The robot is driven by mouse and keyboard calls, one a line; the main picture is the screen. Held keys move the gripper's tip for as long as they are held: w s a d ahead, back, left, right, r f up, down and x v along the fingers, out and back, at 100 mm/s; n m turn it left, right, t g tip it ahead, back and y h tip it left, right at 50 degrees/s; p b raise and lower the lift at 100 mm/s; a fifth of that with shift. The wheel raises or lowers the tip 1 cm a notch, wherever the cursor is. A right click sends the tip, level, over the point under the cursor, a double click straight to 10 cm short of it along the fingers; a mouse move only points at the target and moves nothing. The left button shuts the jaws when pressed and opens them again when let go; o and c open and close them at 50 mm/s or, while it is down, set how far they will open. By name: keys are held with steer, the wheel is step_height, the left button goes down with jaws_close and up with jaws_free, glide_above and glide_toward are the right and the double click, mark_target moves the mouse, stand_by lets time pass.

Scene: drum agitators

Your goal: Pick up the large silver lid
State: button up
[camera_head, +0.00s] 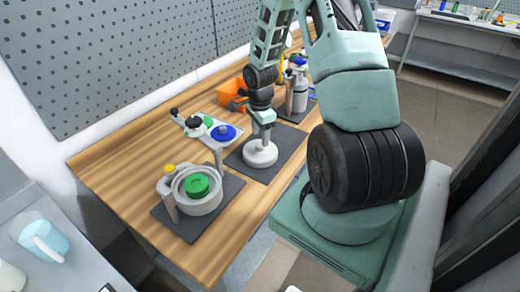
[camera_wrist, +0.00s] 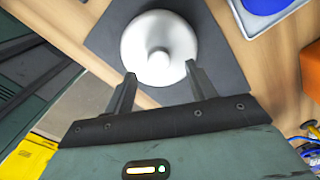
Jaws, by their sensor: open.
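The large silver lid (camera_head: 260,156) is a pale round disc with a small knob on top. It lies on a dark mat (camera_head: 243,166) on the wooden table in the head view. In the wrist view the lid (camera_wrist: 158,35) is near the top middle, with its knob facing the camera. My gripper (camera_wrist: 160,71) is open, its two fingers apart on either side of the knob in that view. Nothing is held between them. In the head view my gripper (camera_head: 263,128) is right above the lid, pointing down; the exact gap is hard to tell.
Left of the lid, a grey drum device (camera_head: 207,207) with a green centre sits on another dark mat. A stand (camera_head: 207,134) with a blue round piece is close by at the left. Bottles (camera_head: 300,88) and an orange bin (camera_head: 232,93) stand behind. Bare wood (camera_head: 120,178) lies at the left.

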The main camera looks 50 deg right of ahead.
mark_target(260, 145)
steer(key=shift+f+p, duration=0.6)
steer(key=shift+f, duration=1.45)
jaws_close()
steer(key=shift+r, duration=0.1)
